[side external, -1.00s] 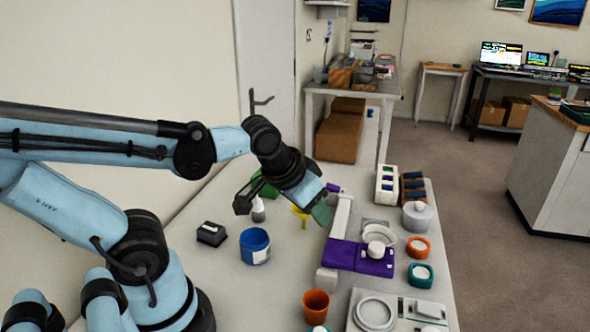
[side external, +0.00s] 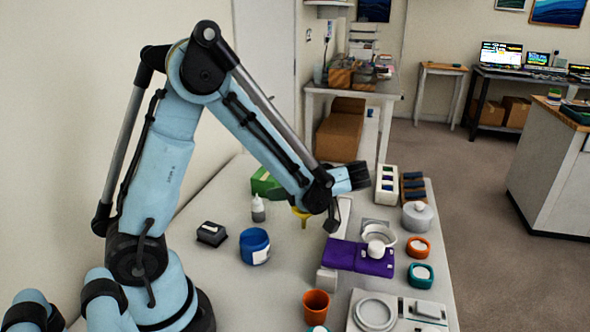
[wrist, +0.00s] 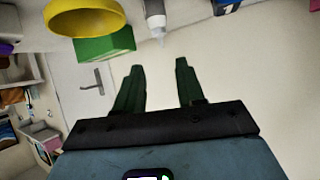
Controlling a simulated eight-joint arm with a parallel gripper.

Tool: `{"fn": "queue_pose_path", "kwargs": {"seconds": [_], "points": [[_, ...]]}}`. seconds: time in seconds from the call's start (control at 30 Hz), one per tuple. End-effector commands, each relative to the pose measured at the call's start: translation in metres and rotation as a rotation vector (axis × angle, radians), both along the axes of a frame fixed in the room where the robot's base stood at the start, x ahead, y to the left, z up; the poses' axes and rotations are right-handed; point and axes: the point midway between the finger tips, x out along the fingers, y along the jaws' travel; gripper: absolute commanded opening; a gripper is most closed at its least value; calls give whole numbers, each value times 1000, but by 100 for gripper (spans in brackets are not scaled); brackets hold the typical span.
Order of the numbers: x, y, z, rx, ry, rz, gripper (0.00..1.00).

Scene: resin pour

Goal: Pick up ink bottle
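The likely ink bottle (side external: 258,211) is a small white bottle with a narrow tip and a dark grey lower part. It stands upright on the table, left of the yellow funnel. In the wrist view, which looks upside down, the bottle (wrist: 154,14) is at the top edge with its tip pointing down in the picture. My gripper (wrist: 159,66) is open, its two dark green fingers spread with nothing between them. The bottle is beyond the fingertips, roughly in line with the gap, and apart from them. The fingers are hard to make out in the side view.
A yellow funnel (side external: 303,213) and a green box (side external: 263,183) are near the bottle. A blue jar (side external: 254,247) and a small black box (side external: 211,233) stand in front. A purple-and-white device (side external: 357,258) is to the right. The table's left side is mostly clear.

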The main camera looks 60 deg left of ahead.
Motion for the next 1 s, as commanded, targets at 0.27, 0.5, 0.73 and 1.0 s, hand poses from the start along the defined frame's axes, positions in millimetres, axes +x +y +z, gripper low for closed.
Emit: {"fn": "queue_pose_path", "kwargs": {"seconds": [0.27,0.5,0.73,1.0], "points": [[-6,13,-9,41,-26,47,39],[-18,40,-25,41,-26,47,39],[-26,60,-36,40,-26,43,39],[-26,62,-37,39,-25,41,37]]}}
